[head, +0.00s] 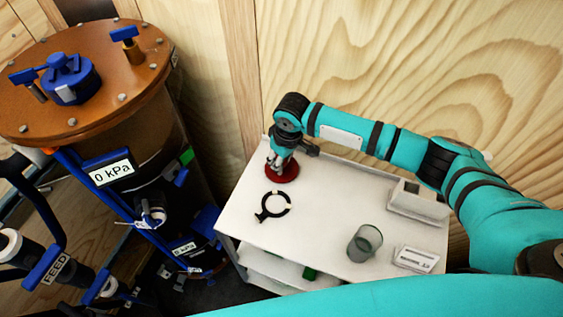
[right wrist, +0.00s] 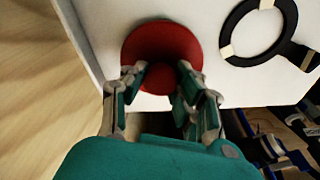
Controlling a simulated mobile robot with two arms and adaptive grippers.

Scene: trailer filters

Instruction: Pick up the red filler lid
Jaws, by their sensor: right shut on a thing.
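The red filler lid (head: 284,173) lies on the white cart top (head: 315,220) near its back left corner. In the right wrist view the lid (right wrist: 162,42) is a red disc with a round knob. My right gripper (head: 278,163) points down over the lid. Its fingers (right wrist: 161,75) are shut on the knob from both sides. The lid appears to rest on the cart top, though I cannot tell whether it is slightly raised. My left gripper is not in view; a teal arm part of mine crosses the bottom of the head view.
A black ring wrench (head: 263,214) lies in front of the lid. A brown-topped tank (head: 85,75) with blue valves is left. A wooden wall is behind.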

